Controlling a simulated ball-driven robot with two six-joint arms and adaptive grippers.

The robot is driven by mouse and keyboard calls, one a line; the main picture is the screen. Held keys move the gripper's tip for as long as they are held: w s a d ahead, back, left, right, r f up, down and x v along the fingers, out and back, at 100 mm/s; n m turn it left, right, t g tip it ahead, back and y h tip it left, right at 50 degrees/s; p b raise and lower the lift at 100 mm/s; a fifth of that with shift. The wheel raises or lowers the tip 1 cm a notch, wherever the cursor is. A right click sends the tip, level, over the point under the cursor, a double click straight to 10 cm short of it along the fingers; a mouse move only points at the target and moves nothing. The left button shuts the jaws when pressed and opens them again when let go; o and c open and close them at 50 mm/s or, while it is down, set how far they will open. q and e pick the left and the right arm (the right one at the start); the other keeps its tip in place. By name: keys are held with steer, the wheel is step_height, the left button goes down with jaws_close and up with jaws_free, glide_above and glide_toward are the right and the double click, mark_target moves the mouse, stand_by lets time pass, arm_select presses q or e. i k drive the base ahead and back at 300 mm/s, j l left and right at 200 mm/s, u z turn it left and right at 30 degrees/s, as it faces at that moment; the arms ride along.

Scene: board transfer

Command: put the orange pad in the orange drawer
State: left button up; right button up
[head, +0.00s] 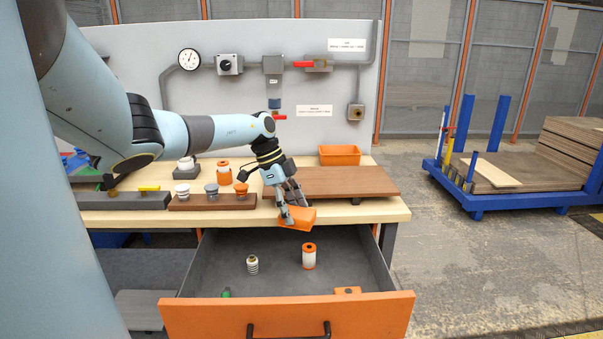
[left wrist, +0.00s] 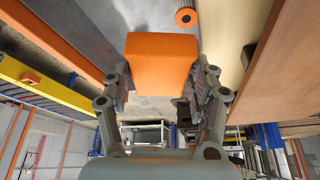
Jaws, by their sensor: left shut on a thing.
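The orange pad (head: 297,218) is a small block held in my left gripper (head: 287,208), above the back part of the open drawer, near the table's front edge. In the left wrist view the pad (left wrist: 161,58) sits between the two fingers of the left gripper (left wrist: 161,85), which are shut on it. The orange drawer (head: 290,317) is pulled out, with an orange front, a dark handle and a grey inside. My right gripper is not in view.
Inside the drawer are an orange-and-white cylinder (head: 309,257), a ribbed white part (head: 252,264), a green item (head: 226,292) and a small orange piece (head: 347,290). On the table (head: 340,214) are a brown board (head: 335,181), an orange bin (head: 339,155) and a rack of parts (head: 212,202).

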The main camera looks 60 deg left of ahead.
mark_target(342, 274)
steer(key=i+j+u, duration=0.1)
steer(key=u, duration=0.4)
steer(key=i+u, duration=0.1)
steer(key=u, duration=0.35)
steer(key=i+u, duration=0.15)
steer(key=u, duration=0.35)
